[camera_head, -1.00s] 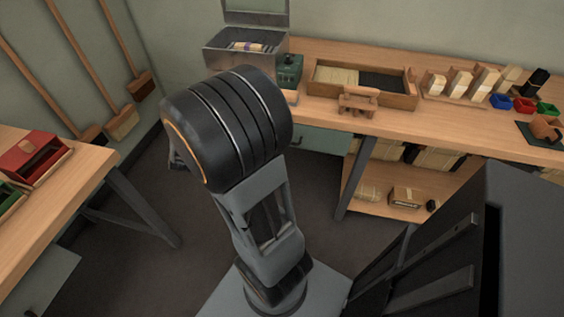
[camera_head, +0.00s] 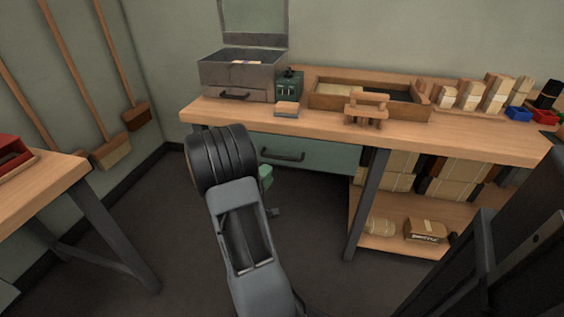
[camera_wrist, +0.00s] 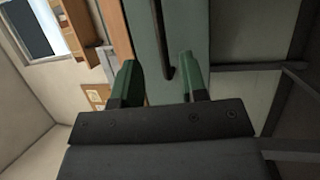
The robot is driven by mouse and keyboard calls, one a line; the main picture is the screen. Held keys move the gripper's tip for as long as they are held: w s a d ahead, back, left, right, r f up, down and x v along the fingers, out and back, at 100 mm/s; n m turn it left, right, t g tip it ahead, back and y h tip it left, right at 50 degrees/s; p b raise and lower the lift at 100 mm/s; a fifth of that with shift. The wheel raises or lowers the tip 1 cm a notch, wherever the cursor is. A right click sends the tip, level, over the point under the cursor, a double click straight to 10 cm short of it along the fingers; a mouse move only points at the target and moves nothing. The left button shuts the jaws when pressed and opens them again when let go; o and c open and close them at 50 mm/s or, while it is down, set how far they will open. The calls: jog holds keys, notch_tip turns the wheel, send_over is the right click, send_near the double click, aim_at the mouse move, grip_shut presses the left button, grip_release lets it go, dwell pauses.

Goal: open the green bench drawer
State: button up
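The green bench drawer (camera_head: 330,158) sits under the bench top, its front appearing flush and shut. Its dark bar handle (camera_head: 283,156) is on the left part of the front. In the wrist view the drawer front (camera_wrist: 146,30) runs up the picture, with the handle (camera_wrist: 160,30) on it. My gripper (camera_wrist: 158,59) is open and empty, its two green fingers apart. The handle lies between the fingers in the picture, seemingly ahead of the tips; contact cannot be told. In the head view my arm hides most of the gripper; a green finger part (camera_head: 265,174) shows below the handle.
The wooden bench top (camera_head: 460,142) overhangs the drawer. A dark bench leg (camera_head: 367,205) stands to its right, by a lower shelf with boxes (camera_head: 425,230). A metal box (camera_head: 243,75) stands on top. Another table (camera_head: 50,185) is at left. The floor between is clear.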

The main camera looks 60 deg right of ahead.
aim_at(282, 158)
jog(key=b+x, duration=0.1)
jog(key=x, duration=0.8)
jog(key=shift+b, duration=0.4)
grip_shut()
